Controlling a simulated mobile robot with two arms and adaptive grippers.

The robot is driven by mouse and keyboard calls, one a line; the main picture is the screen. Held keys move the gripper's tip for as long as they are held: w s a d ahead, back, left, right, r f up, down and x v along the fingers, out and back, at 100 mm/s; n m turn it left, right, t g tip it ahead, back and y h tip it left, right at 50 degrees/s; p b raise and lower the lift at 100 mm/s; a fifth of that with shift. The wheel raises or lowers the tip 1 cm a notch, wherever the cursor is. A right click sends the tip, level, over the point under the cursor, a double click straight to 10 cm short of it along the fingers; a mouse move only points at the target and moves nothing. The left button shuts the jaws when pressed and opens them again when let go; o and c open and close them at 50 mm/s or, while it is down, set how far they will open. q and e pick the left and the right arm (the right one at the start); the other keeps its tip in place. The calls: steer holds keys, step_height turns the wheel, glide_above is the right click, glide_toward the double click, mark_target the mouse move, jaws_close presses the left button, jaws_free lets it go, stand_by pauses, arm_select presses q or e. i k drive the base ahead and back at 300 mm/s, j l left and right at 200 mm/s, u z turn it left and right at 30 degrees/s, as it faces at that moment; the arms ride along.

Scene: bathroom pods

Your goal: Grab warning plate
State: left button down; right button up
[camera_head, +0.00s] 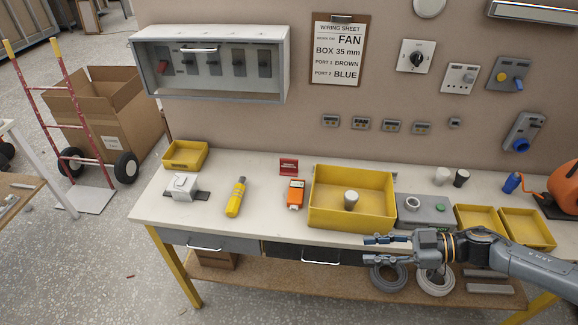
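A small red plate (289,166) with pale lettering, too small to read, stands at the back of the white workbench near the wall. It appears to be the warning plate. My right gripper (368,249) comes in from the right at the front edge of the bench, to the right of and nearer than the plate. Its two fingers are apart and nothing shows between them. It is well away from the plate. My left gripper is not in view.
An orange device (296,194) lies just in front of the plate, and a yellow tester (236,197) lies to the left. A large yellow bin (320,214) with a cylinder (351,200) inside stands between plate and gripper. Bare bench (262,178) shows left of the plate.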

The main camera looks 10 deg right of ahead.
mark_target(288, 167)
steer(key=i, duration=1.5)
